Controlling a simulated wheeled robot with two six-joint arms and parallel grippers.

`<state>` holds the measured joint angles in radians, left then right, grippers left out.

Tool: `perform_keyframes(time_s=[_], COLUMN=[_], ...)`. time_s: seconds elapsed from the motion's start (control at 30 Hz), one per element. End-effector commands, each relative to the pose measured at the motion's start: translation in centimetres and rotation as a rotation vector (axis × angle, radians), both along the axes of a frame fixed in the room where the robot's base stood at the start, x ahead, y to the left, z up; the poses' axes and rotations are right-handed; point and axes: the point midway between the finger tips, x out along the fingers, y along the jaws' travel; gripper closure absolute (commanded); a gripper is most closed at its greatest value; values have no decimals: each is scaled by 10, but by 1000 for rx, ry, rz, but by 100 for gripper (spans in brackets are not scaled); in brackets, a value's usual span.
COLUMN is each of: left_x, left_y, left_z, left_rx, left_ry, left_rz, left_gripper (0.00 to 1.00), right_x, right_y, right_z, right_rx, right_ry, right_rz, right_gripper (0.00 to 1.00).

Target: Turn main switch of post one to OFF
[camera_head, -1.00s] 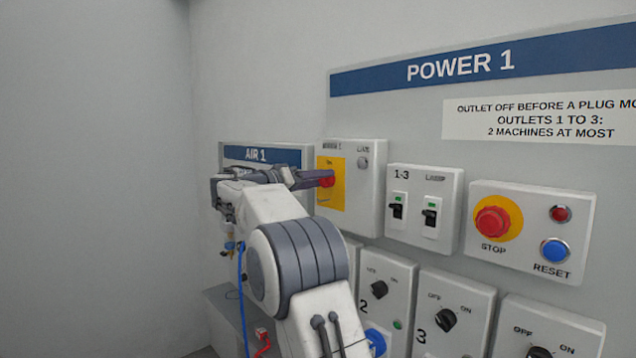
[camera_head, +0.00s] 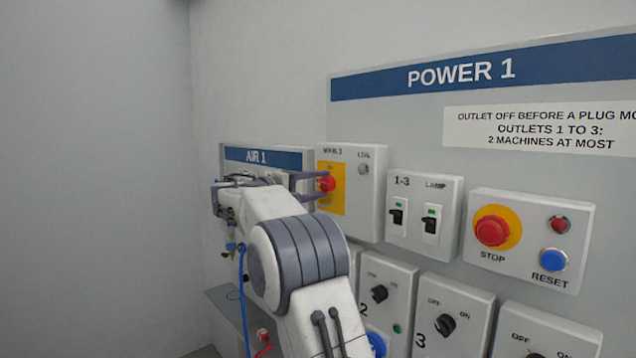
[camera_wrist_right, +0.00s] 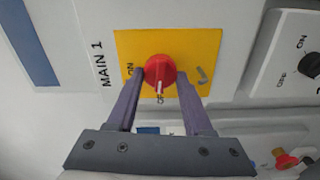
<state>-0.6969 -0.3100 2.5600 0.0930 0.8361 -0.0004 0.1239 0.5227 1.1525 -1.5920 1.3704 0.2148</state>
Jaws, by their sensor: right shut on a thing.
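The main switch of post one is a red rotary knob (camera_head: 328,184) on a yellow plate (camera_head: 338,203), on the white MAIN 1 box (camera_head: 367,200). In the right wrist view the knob (camera_wrist_right: 160,69) sits between my right gripper's two fingers (camera_wrist_right: 166,80), one on each side, shut on it. Its white mark points down in that view, at the OFF lettering; ON is to its left. In the head view my right gripper (camera_head: 322,184) reaches the knob from the left. My left gripper is not in view.
To the right are the 1-3 and LAMP breakers (camera_head: 424,217) and the red STOP button (camera_head: 492,230). Outlet boxes with black knobs (camera_head: 445,325) sit below. The AIR 1 panel (camera_head: 265,155) is behind my arm. The left wall area is bare.

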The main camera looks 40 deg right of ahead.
Motion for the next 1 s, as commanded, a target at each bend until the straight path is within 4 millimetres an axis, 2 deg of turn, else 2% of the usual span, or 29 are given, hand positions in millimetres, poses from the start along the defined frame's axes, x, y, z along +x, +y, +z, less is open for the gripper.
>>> perform_keyframes(time_s=[0.3,0.8,0.83,0.9,1.0], left_x=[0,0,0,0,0], left_y=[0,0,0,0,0], left_z=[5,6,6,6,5], left_rx=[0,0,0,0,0], left_ry=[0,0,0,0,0], left_rz=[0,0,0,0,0], left_gripper=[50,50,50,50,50], right_x=[1,1,1,1,1], right_y=[1,1,1,1,1], right_z=[0,-1,-1,-1,-1], right_rx=[-9,-10,-10,-10,-10], right_ry=[107,127,126,126,126], right_rz=[4,4,4,4,3], right_gripper=[100,100,45,19,19])
